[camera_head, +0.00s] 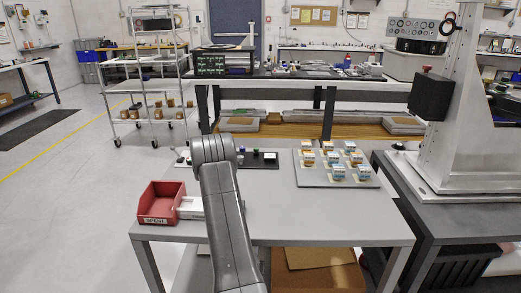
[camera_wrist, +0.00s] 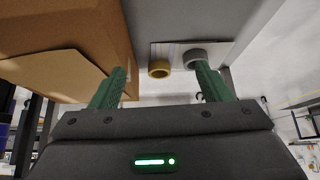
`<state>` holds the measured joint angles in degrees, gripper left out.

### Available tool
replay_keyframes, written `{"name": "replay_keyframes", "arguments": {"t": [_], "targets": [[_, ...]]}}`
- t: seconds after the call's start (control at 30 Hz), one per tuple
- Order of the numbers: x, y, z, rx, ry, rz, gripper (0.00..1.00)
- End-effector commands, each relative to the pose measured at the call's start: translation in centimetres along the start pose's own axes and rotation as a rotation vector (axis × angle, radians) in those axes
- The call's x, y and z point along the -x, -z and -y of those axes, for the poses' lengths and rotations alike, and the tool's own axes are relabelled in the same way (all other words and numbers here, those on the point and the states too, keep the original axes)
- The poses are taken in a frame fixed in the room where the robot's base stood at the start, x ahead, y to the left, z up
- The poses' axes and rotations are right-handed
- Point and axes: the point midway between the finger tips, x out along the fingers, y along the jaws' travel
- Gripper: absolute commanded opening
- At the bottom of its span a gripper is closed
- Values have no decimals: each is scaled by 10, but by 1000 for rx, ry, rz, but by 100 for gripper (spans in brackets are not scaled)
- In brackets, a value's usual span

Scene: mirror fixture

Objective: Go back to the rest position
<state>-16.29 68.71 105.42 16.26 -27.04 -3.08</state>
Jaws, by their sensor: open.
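My gripper (camera_wrist: 161,80) shows in the wrist view with its two green fingers wide apart and nothing held between them. Past the fingertips are a gold ring (camera_wrist: 159,69) and a grey ring (camera_wrist: 195,58), lying on a pale panel (camera_wrist: 222,49). Neither ring appears gripped. In the head view my arm rises in front of the grey table, and my gripper cannot be made out there.
The grey table (camera_head: 270,222) holds a red bin (camera_head: 160,203) at the left and a light board (camera_head: 312,178) with several small boxes at the right. A brown cardboard surface (camera_wrist: 75,30) is close on the left in the wrist view. A metal column (camera_head: 452,100) stands right.

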Motion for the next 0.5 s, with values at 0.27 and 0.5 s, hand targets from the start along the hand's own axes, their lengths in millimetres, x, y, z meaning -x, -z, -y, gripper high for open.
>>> {"name": "replay_keyframes", "arguments": {"t": [0.27, 0.5], "targets": [[36, 6, -22, -20, -13, 2, 71], [59, 8, -35, -33, -21, 2, 71]]}}
